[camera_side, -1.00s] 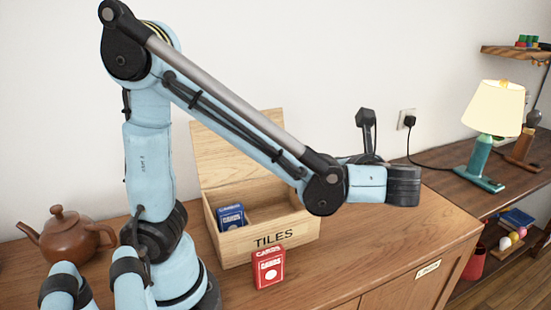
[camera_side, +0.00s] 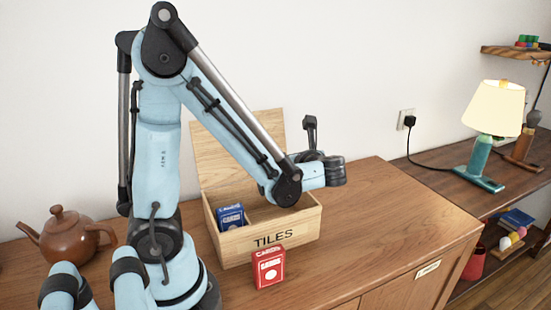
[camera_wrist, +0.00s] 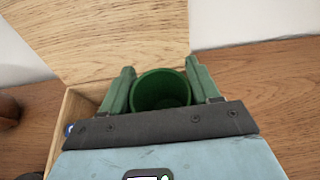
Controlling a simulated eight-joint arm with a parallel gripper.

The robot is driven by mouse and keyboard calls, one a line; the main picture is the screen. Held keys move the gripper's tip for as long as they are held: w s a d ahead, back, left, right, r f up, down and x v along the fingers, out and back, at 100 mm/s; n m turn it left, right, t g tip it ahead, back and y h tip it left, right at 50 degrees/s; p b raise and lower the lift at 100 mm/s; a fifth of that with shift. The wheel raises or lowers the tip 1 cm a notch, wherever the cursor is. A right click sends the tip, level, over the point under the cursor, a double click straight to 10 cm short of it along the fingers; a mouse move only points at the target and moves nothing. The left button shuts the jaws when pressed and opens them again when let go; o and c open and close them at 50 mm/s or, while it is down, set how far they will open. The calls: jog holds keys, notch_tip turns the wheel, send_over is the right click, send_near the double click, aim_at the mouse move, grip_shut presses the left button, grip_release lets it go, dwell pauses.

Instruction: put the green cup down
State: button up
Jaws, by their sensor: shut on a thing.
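In the wrist view the green cup (camera_wrist: 161,90) is between the two green fingers of my gripper (camera_wrist: 160,72), which is shut on it. I look down into the cup's open mouth, and it appears empty. The open wooden box with its raised lid (camera_wrist: 120,35) is behind and below the cup. In the side view my wrist end is at the right of the box (camera_side: 270,238); the cup and fingers do not show there. The cup's height above the surface cannot be told.
A blue card pack (camera_side: 231,217) is inside the box, and a red card pack (camera_side: 268,268) stands in front. A brown teapot (camera_side: 64,235) is at the left. The cabinet top (camera_side: 390,215) is clear right of the box. A lamp (camera_side: 492,120) stands farther right.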

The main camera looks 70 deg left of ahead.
jog(key=shift+f, duration=1.95)
jog(key=shift+f, duration=0.2)
jog(key=shift+f, duration=0.35)
jog(key=o, duration=1.1)
